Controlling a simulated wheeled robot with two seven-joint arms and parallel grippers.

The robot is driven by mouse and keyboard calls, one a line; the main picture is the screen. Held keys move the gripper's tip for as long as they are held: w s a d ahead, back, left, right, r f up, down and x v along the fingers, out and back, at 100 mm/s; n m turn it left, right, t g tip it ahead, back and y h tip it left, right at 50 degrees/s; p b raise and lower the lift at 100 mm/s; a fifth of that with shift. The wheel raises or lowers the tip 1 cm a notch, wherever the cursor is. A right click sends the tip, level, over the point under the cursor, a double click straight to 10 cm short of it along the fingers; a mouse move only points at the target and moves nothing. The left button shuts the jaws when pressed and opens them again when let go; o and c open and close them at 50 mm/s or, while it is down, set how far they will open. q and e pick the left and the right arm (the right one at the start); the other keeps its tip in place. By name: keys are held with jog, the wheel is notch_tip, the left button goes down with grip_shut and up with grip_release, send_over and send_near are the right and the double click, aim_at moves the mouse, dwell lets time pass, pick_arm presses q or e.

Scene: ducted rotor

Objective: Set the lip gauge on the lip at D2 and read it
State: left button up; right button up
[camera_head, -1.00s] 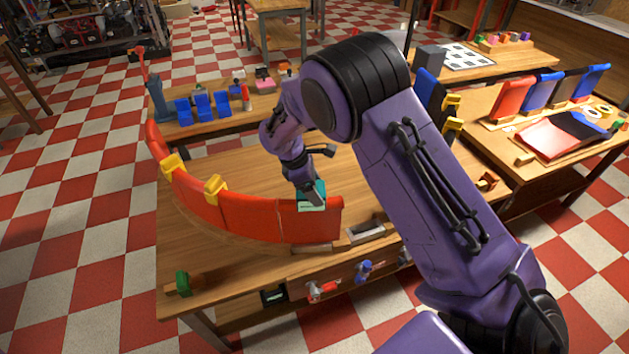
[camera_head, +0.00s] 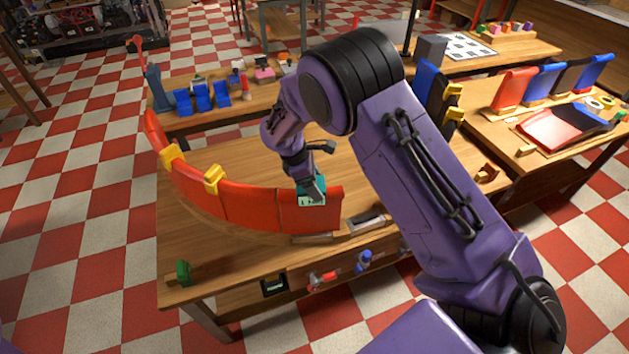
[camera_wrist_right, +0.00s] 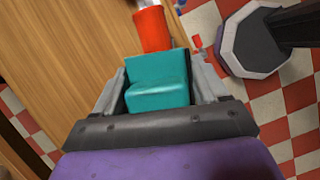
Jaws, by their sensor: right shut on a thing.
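The lip gauge is a teal block (camera_head: 312,199) with a pale green face bearing small dark marks too small to read. It is at the top edge of the red curved lip (camera_head: 250,208), near its right end. Whether it is fully seated cannot be told. My right gripper (camera_head: 308,182) is shut on the gauge from above. In the right wrist view, the teal gauge (camera_wrist_right: 157,82) sits between both grey fingers (camera_wrist_right: 160,92), with a red piece (camera_wrist_right: 152,29) just beyond it. My left gripper is out of view. No D2 label is legible.
Yellow clips (camera_head: 213,179) grip the lip to the left. A green clamp (camera_head: 183,271) stands at the table's front left. Blue seat-like pieces (camera_head: 202,97) stand on a rear bench. A right-hand table (camera_head: 487,142) holds red and blue panels. The wood inside the curve is mostly bare.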

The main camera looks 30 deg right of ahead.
jog(key=shift+f, duration=0.1)
jog(key=o, duration=1.1)
jog(key=shift+o, duration=0.2)
jog(key=b+v, duration=0.2)
jog(key=v, duration=0.8)
jog(key=shift+b, duration=0.35)
jog(key=shift+r, duration=0.25)
jog(key=shift+a, duration=0.1)
